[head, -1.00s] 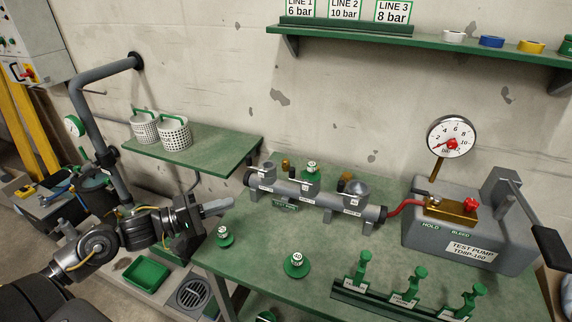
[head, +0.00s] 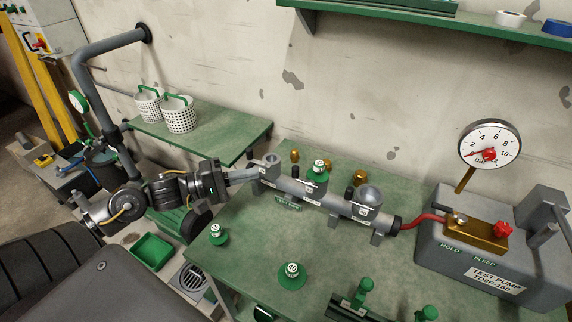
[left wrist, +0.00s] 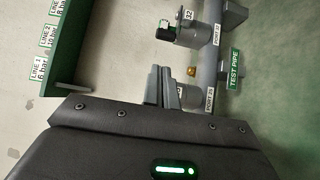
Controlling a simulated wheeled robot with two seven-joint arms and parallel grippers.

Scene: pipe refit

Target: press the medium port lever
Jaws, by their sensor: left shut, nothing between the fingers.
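The grey test pipe (head: 310,194) lies on the green bench with three upright ports. The middle port carries a green plug (head: 317,172), and a small dark lever-like knob (head: 295,171) stands beside it. The wrist view shows this port's dark cap (left wrist: 170,30) and a "32" label. My left gripper (head: 252,173) is shut and empty, its fingertips at the left port (head: 271,166). In the wrist view the fingers (left wrist: 160,88) overlap the port labelled 25; I cannot tell whether they touch it. My right gripper is not in view.
The grey test pump (head: 490,250) with its gauge (head: 489,144) stands at the right, joined to the pipe by a red hose. Green plugs (head: 292,276) stand on the front of the bench (head: 240,262). White baskets (head: 179,116) sit on the left shelf.

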